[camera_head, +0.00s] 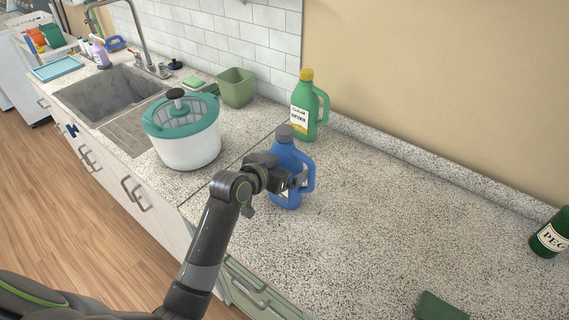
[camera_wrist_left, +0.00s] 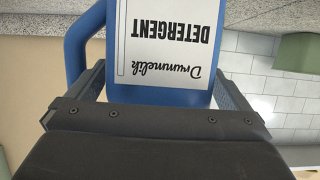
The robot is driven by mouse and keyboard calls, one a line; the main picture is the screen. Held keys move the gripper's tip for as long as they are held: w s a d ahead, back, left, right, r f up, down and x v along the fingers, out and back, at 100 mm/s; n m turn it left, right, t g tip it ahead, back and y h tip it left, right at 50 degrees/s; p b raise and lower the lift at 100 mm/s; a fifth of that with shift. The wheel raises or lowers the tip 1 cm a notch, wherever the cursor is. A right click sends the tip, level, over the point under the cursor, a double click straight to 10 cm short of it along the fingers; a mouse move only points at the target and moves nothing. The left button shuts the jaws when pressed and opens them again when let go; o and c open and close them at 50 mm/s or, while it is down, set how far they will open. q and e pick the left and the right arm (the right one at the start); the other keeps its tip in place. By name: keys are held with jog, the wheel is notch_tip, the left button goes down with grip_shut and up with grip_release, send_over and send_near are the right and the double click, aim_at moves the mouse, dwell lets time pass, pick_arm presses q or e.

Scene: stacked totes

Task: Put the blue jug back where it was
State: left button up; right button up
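The blue jug (camera_head: 284,165) with a grey cap is upright over the counter, left of centre in the head view. Its handle faces right. My left gripper (camera_head: 295,182) is at the jug's body, with its fingers on both sides. In the left wrist view the jug (camera_wrist_left: 214,15) appears upside down with its white detergent label, and the fingers of my left gripper (camera_wrist_left: 160,85) lie close against its two sides. I cannot tell whether its base touches the counter. My right gripper is not in view.
A green jug (camera_head: 306,112) with a yellow cap stands behind, near the wall. A white pot with teal lid (camera_head: 188,145) stands to the left, near a green bin (camera_head: 236,88) and the sink (camera_head: 100,95). A dark bottle (camera_head: 550,236) is far right. The counter's middle is clear.

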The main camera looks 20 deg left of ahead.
pick_arm(q)
jog(key=shift+r, duration=0.25)
jog(key=shift+s+a, duration=0.1)
jog(key=shift+s, duration=0.15)
jog(key=b+v, duration=0.1)
jog(key=v, duration=1)
jog(key=shift+s, duration=0.15)
jog(key=shift+a+r, duration=0.1)
jog(key=shift+r, duration=0.05)
